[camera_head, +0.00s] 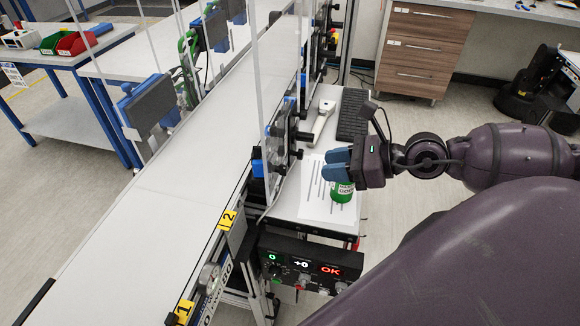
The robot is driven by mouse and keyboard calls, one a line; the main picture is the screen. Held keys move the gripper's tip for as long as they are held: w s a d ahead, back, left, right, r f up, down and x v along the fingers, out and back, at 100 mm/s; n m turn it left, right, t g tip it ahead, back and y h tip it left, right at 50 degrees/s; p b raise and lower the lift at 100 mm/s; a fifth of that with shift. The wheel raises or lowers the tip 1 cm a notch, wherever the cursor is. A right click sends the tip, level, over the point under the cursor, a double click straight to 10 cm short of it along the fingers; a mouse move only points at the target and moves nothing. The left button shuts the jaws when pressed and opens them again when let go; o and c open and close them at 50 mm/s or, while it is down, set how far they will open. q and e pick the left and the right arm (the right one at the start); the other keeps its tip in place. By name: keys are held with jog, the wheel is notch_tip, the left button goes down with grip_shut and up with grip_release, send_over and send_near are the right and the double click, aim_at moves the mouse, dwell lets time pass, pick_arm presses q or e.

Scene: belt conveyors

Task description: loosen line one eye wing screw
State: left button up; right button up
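A sensor bracket (283,138) with a clear plate stands at the right edge of the near conveyor. Black knobs stick out from its right side, one higher (305,136) and one lower (297,154). I cannot tell which of them is the eye wing screw. My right gripper (336,165), with blue fingers, is a little right of these knobs and apart from them. Its fingers look close together, but any gap is unclear. They overlap the top of a green can (342,191) in the view; whether they touch it I cannot tell. My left gripper is out of view.
The conveyor belt (150,200) is empty, with yellow tags 1 (184,311) and 2 (228,219). A control box (310,266) reads OK. A side shelf holds paper (314,200), a white handheld device (321,121) and a keyboard (353,115). Thin posts rise beside the belt.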

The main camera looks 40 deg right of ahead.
aim_at(281, 170)
jog(key=b+x, duration=0.1)
jog(key=x, duration=0.8)
jog(key=shift+w, duration=0.15)
jog(key=shift+a, duration=0.1)
jog(key=shift+c, duration=0.3)
grip_shut()
